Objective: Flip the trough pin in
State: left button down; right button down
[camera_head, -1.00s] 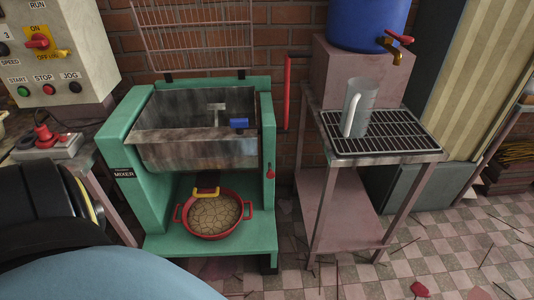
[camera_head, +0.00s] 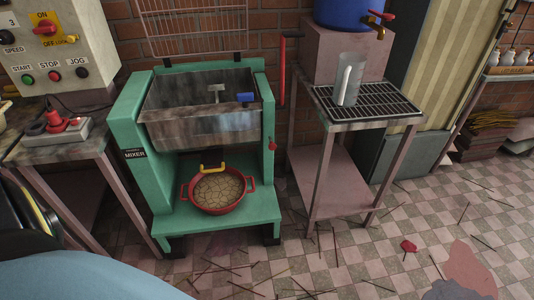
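The green mixer (camera_head: 136,110) stands against the brick wall with its grey metal trough (camera_head: 200,128) upright and open at the top. A small red-knobbed part, which looks like the trough pin (camera_head: 272,146), sits on the mixer's right post. I cannot tell how deep it sits. A red handle (camera_head: 282,72) rises beside the trough's right end. Neither of my grippers is in view.
A red pan (camera_head: 219,207) with cracked tan contents sits on the mixer's base below the trough. A stand with a black rack (camera_head: 372,102) holds a clear jug (camera_head: 347,84) to the right. Thin sticks litter the open tiled floor (camera_head: 360,250).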

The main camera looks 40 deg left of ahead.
aim_at(272, 146)
jog(key=u, duration=1.4)
